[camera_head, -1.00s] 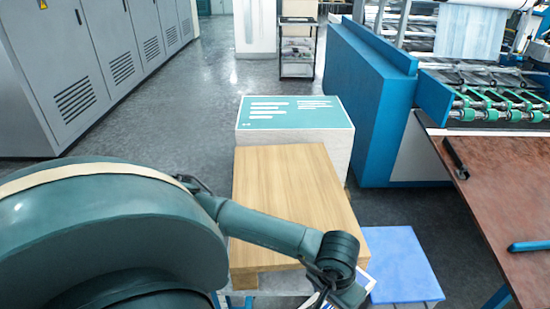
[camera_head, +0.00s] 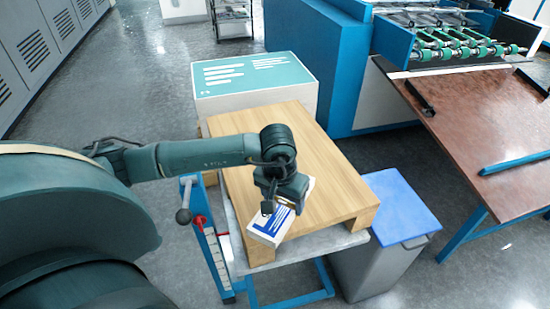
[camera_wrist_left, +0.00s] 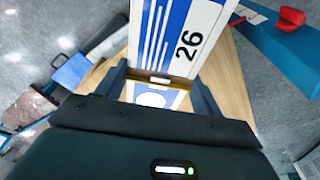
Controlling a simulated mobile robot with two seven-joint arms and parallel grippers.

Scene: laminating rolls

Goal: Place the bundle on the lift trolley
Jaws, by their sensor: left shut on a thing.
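The bundle (camera_head: 268,229) is a white block with blue stripes. In the left wrist view the bundle (camera_wrist_left: 176,38) shows a blue panel and the number 26. My left gripper (camera_head: 275,206) is shut on it, and its fingers also show in the left wrist view (camera_wrist_left: 160,82). The lift trolley (camera_head: 308,243) has a grey top, a blue frame and a wooden pallet (camera_head: 305,165) on it. The bundle is tilted at the pallet's near left edge. I cannot tell whether it touches the pallet. My right gripper is not in view.
A white box with a teal top (camera_head: 255,75) stands behind the pallet. A grey bin with a blue lid (camera_head: 400,205) is right of the trolley. A brown table (camera_head: 480,125) and blue machine (camera_head: 345,70) stand further right. Most of the pallet top is clear.

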